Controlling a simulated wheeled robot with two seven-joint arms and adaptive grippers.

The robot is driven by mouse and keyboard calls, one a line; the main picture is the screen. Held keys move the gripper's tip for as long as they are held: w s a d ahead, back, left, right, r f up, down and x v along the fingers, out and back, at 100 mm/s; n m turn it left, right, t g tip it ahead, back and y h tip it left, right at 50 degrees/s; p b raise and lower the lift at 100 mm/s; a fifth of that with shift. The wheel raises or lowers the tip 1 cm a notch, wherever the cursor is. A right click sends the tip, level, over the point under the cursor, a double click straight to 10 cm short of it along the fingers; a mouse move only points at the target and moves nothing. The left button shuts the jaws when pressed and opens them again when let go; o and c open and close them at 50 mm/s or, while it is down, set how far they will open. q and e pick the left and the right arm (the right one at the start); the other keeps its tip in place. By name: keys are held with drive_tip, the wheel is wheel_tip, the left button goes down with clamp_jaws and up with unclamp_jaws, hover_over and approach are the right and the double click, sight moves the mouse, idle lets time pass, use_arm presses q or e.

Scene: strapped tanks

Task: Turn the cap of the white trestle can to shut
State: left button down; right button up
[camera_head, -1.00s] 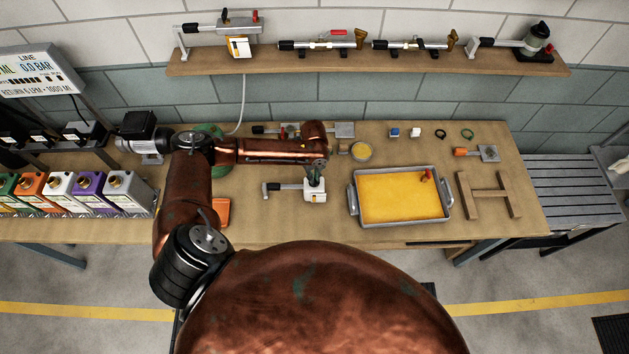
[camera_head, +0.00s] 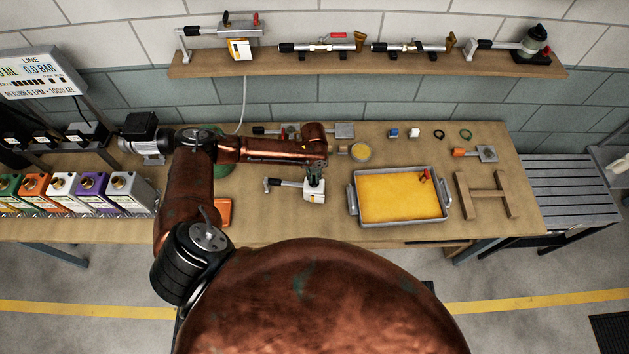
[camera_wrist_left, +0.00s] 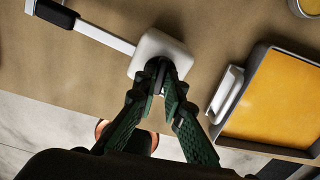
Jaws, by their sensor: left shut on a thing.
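A small white can-like block (camera_head: 313,196) sits on the workbench below my left gripper. A metal bar with a black grip (camera_head: 273,183) sticks out from its left side. In the left wrist view the white block (camera_wrist_left: 150,47) has a dark cap (camera_wrist_left: 157,72) on its near side. My left gripper (camera_head: 314,176) reaches down from above, and its green fingers (camera_wrist_left: 160,82) are shut on that cap. The fingers hide most of the cap, so its turn position cannot be read. My right gripper is not in view.
A grey tray with a yellow floor (camera_head: 354,206) stands right of the block. A wooden H-shaped frame (camera_head: 486,196) lies further right. Several coloured cans, one white (camera_head: 62,186), stand in a row at the left. An orange item (camera_head: 223,212) lies near the front edge.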

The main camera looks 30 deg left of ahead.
use_arm(q)
drive_tip(key=shift+m+p, duration=0.3)
drive_tip(key=shift+m, duration=1.2)
drive_tip(key=shift+m, duration=0.3)
drive_tip(key=c, duration=1.9)
unclamp_jaws()
drive_tip(key=shift+c, duration=0.2)
